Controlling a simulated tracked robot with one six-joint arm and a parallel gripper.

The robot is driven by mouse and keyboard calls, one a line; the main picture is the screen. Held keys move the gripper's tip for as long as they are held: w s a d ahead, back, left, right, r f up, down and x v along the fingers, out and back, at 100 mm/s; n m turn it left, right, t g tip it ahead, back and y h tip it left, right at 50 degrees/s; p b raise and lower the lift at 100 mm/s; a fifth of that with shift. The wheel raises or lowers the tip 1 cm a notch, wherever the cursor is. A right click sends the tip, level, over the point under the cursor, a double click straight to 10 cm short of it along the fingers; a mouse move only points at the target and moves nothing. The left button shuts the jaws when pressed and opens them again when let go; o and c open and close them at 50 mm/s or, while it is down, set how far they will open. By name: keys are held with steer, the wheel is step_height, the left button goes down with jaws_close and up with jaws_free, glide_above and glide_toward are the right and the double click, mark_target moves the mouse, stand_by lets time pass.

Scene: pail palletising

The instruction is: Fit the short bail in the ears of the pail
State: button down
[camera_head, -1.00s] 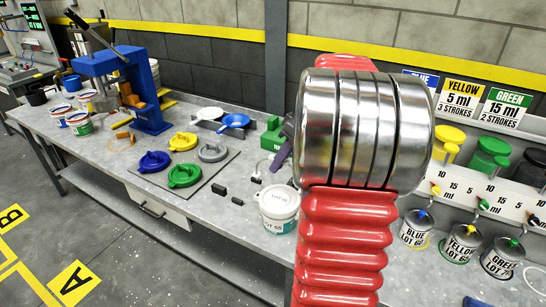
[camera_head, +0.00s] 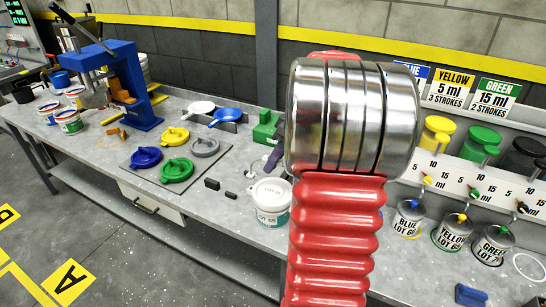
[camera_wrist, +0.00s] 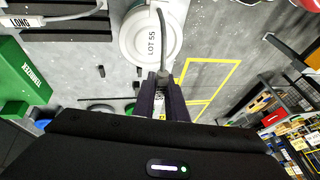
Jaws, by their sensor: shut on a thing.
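The white pail (camera_head: 271,216) with a lid marked LOT 55 stands on the bench just left of my arm in the head view. In the wrist view its round lid (camera_wrist: 136,36) is at the top centre. My gripper (camera_wrist: 162,84) has dark purple fingers, shut on the short bail (camera_wrist: 163,25), a thin grey curved wire. The wire crosses over the lid's right part in the wrist view. Whether its ends touch the ears cannot be told. In the head view one purple finger (camera_head: 274,159) shows just above the pail; my arm hides the rest of the gripper.
Coloured lids sit on a dark mat (camera_head: 212,164). A blue press (camera_head: 140,90) stands farther left. Labelled tins (camera_head: 449,233) stand right of my arm.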

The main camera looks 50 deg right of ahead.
steer(key=shift+f, duration=1.5)
steer(key=shift+f, duration=1.25)
stand_by(0.8)
steer(key=c, duration=1.7)
jaws_free()
steer(key=v, duration=1.3)
steer(key=shift+d+r, duration=0.15)
steer(key=shift+r, duration=0.2)
